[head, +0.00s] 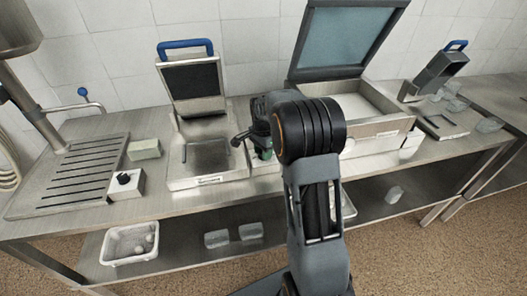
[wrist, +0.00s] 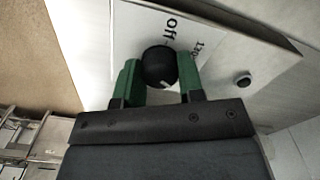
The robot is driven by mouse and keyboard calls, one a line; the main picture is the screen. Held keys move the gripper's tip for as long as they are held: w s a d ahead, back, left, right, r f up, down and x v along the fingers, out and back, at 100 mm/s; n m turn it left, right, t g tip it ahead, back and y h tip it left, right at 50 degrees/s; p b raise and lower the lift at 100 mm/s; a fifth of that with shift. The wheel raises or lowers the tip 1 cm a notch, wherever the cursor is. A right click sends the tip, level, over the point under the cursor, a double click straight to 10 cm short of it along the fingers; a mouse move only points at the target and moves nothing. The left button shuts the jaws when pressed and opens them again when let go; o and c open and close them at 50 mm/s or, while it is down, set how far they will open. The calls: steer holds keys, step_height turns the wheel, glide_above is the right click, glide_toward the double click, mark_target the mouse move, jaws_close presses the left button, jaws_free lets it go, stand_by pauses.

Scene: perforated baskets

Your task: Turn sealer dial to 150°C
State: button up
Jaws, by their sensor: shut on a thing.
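In the wrist view the black round sealer dial (wrist: 158,65) sits between the two green fingers of my gripper (wrist: 160,72), which is shut on it. The dial stands on a white panel (wrist: 135,30) printed with "Off" and a second, partly hidden mark that starts with 1. A small pale mark shows on the dial's lower edge; I cannot tell which setting it points to. In the head view my gripper (head: 263,152) is low at the bench, between the press with the blue handle (head: 203,125) and the large open-lidded machine (head: 375,130). My arm hides part of this area, and the held dial is hidden there.
A small dark round button (wrist: 243,82) is right of the dial. A basket (head: 130,244) stands on the lower shelf.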

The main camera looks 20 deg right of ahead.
steer(key=o, duration=0.9)
step_height(320, 180, up, 14)
steer(key=shift+f, duration=0.1)
stand_by(0.3)
stand_by(0.5)
steer(key=s+a+f+n+t, duration=0.1)
steer(key=s+a+n, duration=0.2)
steer(key=s+n, duration=0.2)
steer(key=s+a+f+n+t, duration=0.1)
steer(key=s+a+n, duration=0.3)
steer(key=s, duration=0.5)
steer(key=s+a+f+n+t, duration=0.1)
steer(key=s+a+f+n, duration=0.1)
steer(key=s+n, duration=0.4)
steer(key=shift+s+a+f+t, duration=0.2)
steer(key=shift+s+a, duration=0.2)
steer(key=shift+s, duration=0.15)
steer(key=shift+s+a+f+t, duration=0.1)
steer(key=shift+s+a+t, duration=0.1)
steer(key=shift+s+a, duration=0.3)
